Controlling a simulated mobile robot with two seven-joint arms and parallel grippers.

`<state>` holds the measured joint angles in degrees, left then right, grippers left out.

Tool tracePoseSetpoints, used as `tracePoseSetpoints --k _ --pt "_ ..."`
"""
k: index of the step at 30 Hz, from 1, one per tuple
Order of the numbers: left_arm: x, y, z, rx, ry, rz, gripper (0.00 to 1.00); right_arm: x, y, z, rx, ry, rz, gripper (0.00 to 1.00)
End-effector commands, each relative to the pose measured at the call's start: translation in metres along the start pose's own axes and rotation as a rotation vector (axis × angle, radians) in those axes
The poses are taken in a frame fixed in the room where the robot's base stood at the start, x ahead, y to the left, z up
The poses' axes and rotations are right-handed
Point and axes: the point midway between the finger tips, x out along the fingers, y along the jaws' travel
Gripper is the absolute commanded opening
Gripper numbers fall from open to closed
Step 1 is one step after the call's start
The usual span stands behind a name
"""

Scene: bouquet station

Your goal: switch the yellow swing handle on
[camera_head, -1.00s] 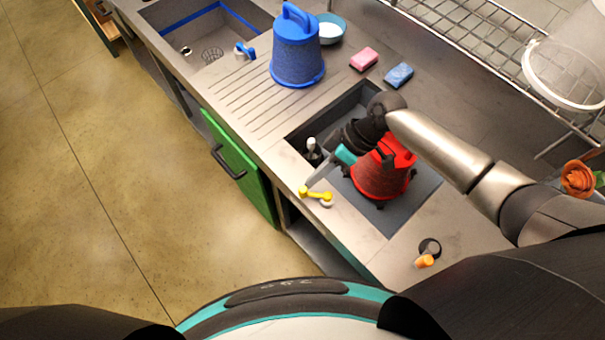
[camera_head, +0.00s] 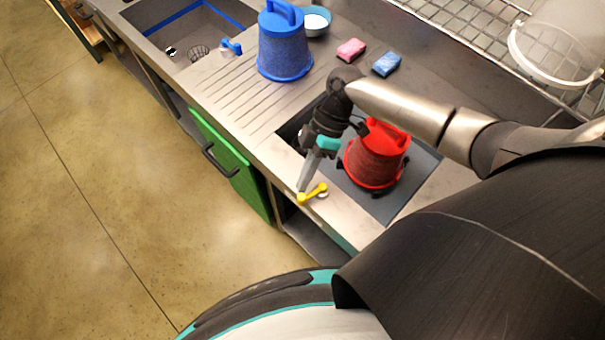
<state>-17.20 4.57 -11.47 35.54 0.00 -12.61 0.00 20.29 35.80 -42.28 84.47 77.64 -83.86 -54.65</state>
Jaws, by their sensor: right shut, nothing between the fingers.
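The yellow swing handle (camera_head: 313,194) sits on the counter's front strip, before the sunken basin. It points from its pivot on the right toward the front left. My right gripper (camera_head: 301,189) is shut and empty. It reaches down from above the basin, and its tip is at the handle's left end; I cannot tell whether they touch. My left gripper is not in view.
A red bucket (camera_head: 376,155) stands in the basin, right of my gripper. A blue bucket (camera_head: 284,45), a bowl (camera_head: 316,21), a pink sponge (camera_head: 351,49) and a blue sponge (camera_head: 386,63) are at the back. A blue handle (camera_head: 231,46) is by the sink. A green door (camera_head: 231,167) is below.

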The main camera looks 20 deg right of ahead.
Motion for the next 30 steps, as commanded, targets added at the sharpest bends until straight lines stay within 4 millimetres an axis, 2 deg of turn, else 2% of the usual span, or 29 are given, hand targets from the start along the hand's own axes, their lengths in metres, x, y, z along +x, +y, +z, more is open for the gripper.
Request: tracePoseSetpoints --k 19,23,30 --pt "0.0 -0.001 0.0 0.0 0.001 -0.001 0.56 -0.004 0.0 0.0 0.003 0.001 0.003 0.0" --pt "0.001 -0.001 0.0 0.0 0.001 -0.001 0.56 -0.02 0.001 0.0 0.002 0.001 0.005 0.0" --pt "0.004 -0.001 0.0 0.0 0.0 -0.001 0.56 -0.077 0.001 0.001 0.002 0.0 0.008 0.0"
